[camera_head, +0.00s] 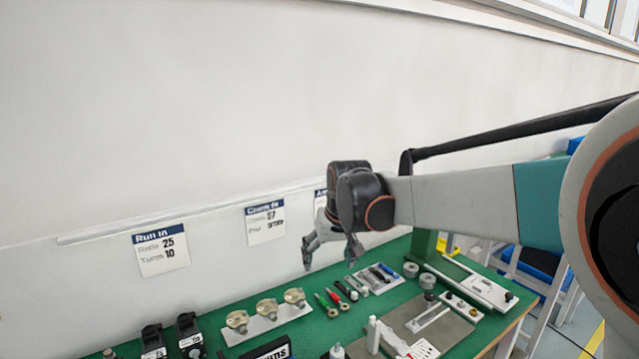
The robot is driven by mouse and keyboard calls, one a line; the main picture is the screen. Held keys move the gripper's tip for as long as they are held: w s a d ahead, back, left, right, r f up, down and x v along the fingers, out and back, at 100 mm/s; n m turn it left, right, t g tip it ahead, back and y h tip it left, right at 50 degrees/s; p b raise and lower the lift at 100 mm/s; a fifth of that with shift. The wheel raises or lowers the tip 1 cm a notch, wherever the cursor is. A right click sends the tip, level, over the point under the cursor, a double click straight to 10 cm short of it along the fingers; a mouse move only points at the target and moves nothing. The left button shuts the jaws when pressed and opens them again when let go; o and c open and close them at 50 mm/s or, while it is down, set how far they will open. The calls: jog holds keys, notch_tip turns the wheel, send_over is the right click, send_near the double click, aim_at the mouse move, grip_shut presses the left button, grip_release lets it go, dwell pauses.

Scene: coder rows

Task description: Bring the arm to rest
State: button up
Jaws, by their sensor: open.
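My gripper (331,258) is in the middle of the view, on the end of my arm that reaches in from the right. Its two fingers point down and are spread apart, with nothing between them. It hangs above the back part of a green bench top (225,297), in front of the pale wall, and looks clear of the things below. Part of the bench to the right is hidden behind my arm.
Brass-coloured parts on a white holder (262,325), several hand tools (333,299) and a grey plate (446,333) lie on the bench. Black devices (190,333) stand front left. Paper signs (161,249) hang on the wall.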

jog(key=s+d+r+m+t, duration=0.1)
jog(key=s+d+r, duration=0.2)
jog(key=s+d, duration=0.3)
jog(key=s+d+r, duration=0.2)
jog(key=s+d, duration=0.3)
jog(key=s, duration=0.4)
jog(key=s+d+f+t+h, duration=0.1)
jog(key=s+d+f, duration=0.2)
jog(key=s, duration=0.5)
jog(key=s+d+f+m+t, duration=0.1)
jog(key=s+d, duration=0.3)
jog(key=s, duration=0.5)
jog(key=shift+d+f+h, duration=0.15)
jog(key=shift+f+h, duration=0.25)
jog(key=shift+f, duration=0.5)
